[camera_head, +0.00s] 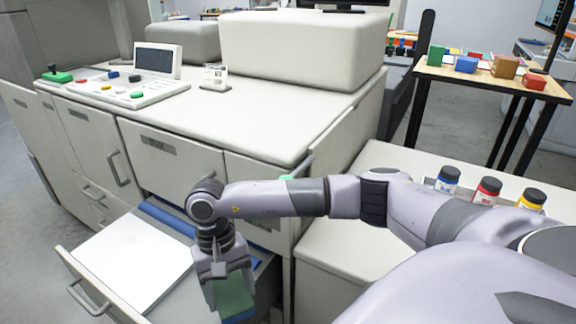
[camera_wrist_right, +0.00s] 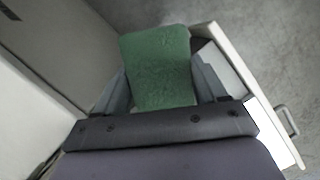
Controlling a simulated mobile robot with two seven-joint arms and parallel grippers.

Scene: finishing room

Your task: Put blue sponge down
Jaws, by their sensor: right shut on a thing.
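The sponge (camera_head: 233,297) shows a green face with a thin blue strip along its lower edge in the head view. My right gripper (camera_head: 226,272) points down and is shut on it. The sponge is over the right part of an open drawer (camera_head: 85,289); I cannot tell whether it touches the drawer's floor. In the right wrist view the sponge (camera_wrist_right: 158,65) sits between the two fingers (camera_wrist_right: 160,90), green face toward the camera. My left gripper is not in view.
A white paper stack (camera_head: 133,262) lies in the drawer's left part. A white cabinet (camera_head: 170,152) stands behind, with a control panel (camera_head: 118,94) on top. Several bottles (camera_head: 487,190) stand on the right counter. A table with coloured blocks (camera_head: 492,77) is at the back right.

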